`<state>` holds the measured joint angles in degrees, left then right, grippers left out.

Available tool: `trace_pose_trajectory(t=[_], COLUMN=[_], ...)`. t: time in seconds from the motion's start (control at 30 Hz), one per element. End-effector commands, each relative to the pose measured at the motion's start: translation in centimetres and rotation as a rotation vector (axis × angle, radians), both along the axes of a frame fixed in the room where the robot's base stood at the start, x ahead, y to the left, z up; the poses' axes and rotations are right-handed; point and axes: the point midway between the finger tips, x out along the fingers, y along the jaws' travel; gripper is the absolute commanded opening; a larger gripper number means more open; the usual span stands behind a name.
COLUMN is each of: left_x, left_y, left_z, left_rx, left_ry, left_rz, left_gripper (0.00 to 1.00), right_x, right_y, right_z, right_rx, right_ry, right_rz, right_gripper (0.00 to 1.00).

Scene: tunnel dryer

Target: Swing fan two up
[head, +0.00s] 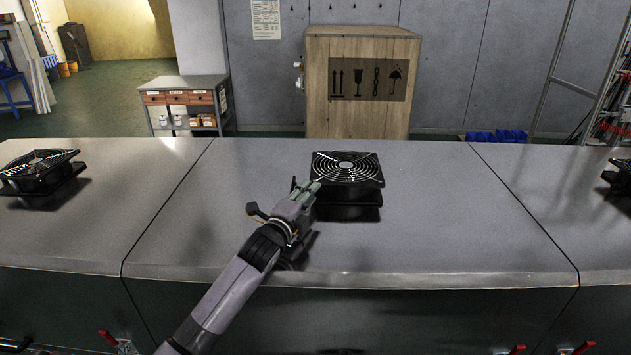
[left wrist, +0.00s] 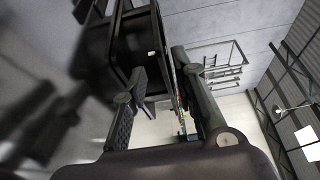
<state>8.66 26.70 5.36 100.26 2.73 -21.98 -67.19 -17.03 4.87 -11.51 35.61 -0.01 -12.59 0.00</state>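The middle fan (head: 346,172), which I take as fan two, is black with a round wire grille on top and lies flat on the grey dryer top (head: 430,235). My left gripper (head: 306,190) is at its left edge in the head view. In the left wrist view the fan's black frame (left wrist: 131,38) reaches in between the two fingers of my left gripper (left wrist: 168,92). The fingers stand apart, one on each side of the fan's upper plate, with a gap beside the plate. My right gripper is not in view.
Another fan (head: 39,171) sits on the left panel, and a third (head: 622,174) is cut off at the right edge. Red handles (head: 107,337) show along the front. A wooden crate (head: 361,120) and a drawer cabinet (head: 186,98) stand behind. The top around the middle fan is clear.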

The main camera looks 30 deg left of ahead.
Motion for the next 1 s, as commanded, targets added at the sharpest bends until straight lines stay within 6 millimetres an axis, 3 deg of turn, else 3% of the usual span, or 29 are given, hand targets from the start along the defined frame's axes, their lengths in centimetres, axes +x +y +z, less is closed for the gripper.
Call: trace_pose_trajectory(t=[0.1, 0.3, 0.67, 1.0], left_x=[2.0, 3.8, 4.2, 4.2], left_y=[0.3, 0.6, 0.6, 0.6], left_z=[0.3, 0.1, -0.1, 0.0], left_rx=[-0.002, 0.000, 0.000, 0.000], left_ry=[0.001, 0.001, 0.000, 0.001], left_rz=[0.000, 0.000, -0.001, 0.000], left_gripper=[0.26, 0.26, 0.26, 0.04], right_x=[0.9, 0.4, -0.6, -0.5], right_y=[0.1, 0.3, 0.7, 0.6], right_z=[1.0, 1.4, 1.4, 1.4], right_rx=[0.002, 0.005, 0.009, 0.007], right_ry=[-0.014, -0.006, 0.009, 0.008], right_rz=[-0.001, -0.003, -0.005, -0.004], right_gripper=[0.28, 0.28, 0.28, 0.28])
